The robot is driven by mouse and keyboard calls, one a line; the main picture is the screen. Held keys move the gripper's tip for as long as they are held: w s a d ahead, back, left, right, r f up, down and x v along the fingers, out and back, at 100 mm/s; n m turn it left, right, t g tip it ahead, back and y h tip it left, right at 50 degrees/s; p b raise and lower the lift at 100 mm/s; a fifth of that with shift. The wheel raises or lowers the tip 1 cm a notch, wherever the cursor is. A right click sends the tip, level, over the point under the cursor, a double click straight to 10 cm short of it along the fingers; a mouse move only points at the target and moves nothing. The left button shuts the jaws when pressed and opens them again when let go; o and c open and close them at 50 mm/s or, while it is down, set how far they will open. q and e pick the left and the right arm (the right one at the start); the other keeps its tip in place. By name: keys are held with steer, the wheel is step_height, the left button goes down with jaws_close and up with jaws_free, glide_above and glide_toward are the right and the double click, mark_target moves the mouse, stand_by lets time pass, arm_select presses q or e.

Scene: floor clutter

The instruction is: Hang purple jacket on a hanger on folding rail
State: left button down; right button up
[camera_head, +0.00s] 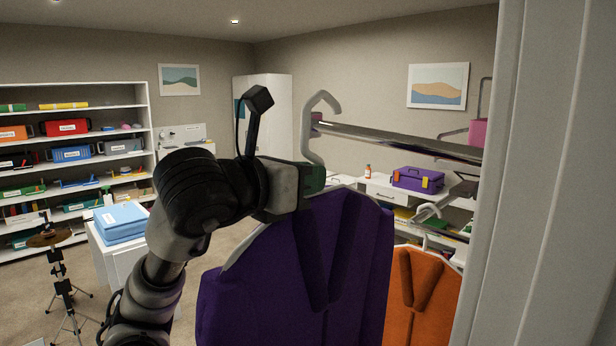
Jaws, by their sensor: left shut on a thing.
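The purple jacket (345,270) hangs on a pale hanger (307,130) in front of me. My left gripper (310,178) comes in from the left and is shut on the hanger's neck, just above the jacket's collar. The hanger is upright with its hook open to the right. The hook's curve lies over the left end of the metal folding rail (400,140) in the picture. I cannot tell whether the hook touches the rail. The jacket hides part of the hanger's shoulders. My right gripper is not in view.
An orange jacket (425,290) hangs lower, right of the purple one, beside a pale hanger hook (430,211). A white upright panel (545,180) fills the right side. A purple case (418,179) sits on a white unit behind. A tripod stand (62,275) is at left.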

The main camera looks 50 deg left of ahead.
mark_target(332, 190)
arm_select(q)
steer(key=shift+f+b, duration=0.15)
steer(key=shift+b, duration=0.15)
steer(key=shift+w+p, duration=0.3)
steer(key=shift+w, duration=0.65)
steer(key=shift+w+a+r+p, duration=0.1)
steer(key=shift+w+p, duration=0.1)
steer(key=shift+w, duration=0.3)
steer(key=shift+w+a+r+p, duration=0.1)
steer(key=shift+w+p, duration=0.05)
steer(key=shift+w, duration=0.3)
steer(key=shift+w+f, duration=0.1)
steer(key=shift+w, duration=0.6)
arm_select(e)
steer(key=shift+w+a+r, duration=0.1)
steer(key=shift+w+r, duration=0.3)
